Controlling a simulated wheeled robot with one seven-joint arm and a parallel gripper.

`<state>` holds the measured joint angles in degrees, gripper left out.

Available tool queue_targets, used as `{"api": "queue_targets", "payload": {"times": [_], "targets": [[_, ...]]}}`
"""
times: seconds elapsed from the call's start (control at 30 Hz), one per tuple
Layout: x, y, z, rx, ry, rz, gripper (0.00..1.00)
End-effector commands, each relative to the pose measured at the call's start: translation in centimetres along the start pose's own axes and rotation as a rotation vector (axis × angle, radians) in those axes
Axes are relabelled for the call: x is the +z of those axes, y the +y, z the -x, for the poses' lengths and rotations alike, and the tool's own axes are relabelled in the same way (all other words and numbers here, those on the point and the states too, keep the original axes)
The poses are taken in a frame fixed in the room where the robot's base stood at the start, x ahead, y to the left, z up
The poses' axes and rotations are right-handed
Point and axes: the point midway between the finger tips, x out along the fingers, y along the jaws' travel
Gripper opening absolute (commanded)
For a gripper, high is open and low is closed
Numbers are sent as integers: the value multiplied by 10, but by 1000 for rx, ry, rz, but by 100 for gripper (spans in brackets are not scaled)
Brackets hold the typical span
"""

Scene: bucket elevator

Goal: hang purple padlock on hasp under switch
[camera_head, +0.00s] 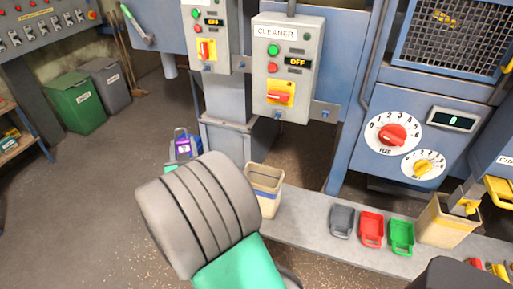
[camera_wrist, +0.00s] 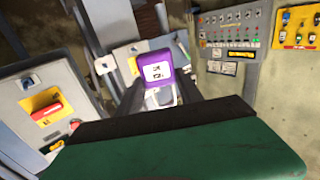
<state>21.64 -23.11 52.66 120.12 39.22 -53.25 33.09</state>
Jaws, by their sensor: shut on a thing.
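The purple padlock (camera_head: 183,146) shows small in the head view, just beyond my grey arm. It also shows in the wrist view (camera_wrist: 157,65) as a purple block with a white label. My gripper (camera_head: 187,152) is shut on it, partly hidden by my arm. The padlock is apart from the panels. The CLEANER box (camera_head: 289,50) has a red switch on a yellow plate (camera_head: 281,92), with a small blue hasp (camera_head: 277,115) below it. A second box (camera_head: 207,35) to its left has a similar red switch (camera_head: 207,49).
A beige bin (camera_head: 265,187) stands below the CLEANER box. Grey, red (camera_head: 371,229) and green trays lie on the ledge (camera_head: 310,212). A dial panel (camera_head: 405,145) is at right. Green (camera_head: 76,104) and grey bins stand at far left. The floor at left is clear.

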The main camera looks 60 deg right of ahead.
Motion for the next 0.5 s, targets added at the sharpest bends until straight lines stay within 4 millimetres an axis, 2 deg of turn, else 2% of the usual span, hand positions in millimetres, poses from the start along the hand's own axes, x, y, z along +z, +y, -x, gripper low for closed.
{"api": "queue_targets", "payload": {"times": [0.03,0.1,0.17,0.2,0.3,0.4,0.5], "targets": [[16,33,-10,82,-2,3,0],[26,80,-20,197,-2,3,0],[33,120,-25,293,0,4,0],[38,147,-26,355,0,4,0],[48,203,-24,490,2,5,0],[52,243,-18,584,4,4,0],[54,264,-13,636,5,4,0]]}}
